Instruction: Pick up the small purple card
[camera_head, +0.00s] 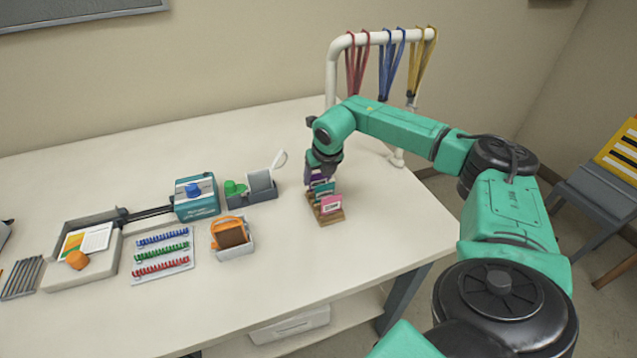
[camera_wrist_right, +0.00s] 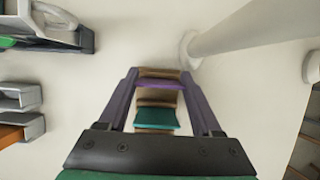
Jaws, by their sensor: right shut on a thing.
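The small purple card (camera_head: 317,174) stands at the back of a small wooden card holder (camera_head: 333,219) on the white table. In the right wrist view the purple card (camera_wrist_right: 160,83) spans between the two fingers of my right gripper (camera_wrist_right: 160,76), which is shut on it. The card is still at the holder's rear slot; I cannot tell whether it is lifted at all. A teal card (camera_wrist_right: 157,118) and a pink card (camera_head: 331,204) stand in front of it. In the head view my right gripper (camera_head: 319,167) partly hides the purple card. My left gripper is not in view.
A white rack (camera_head: 331,72) with red, blue and yellow lanyards rises behind the holder. Table right of the holder is clear.

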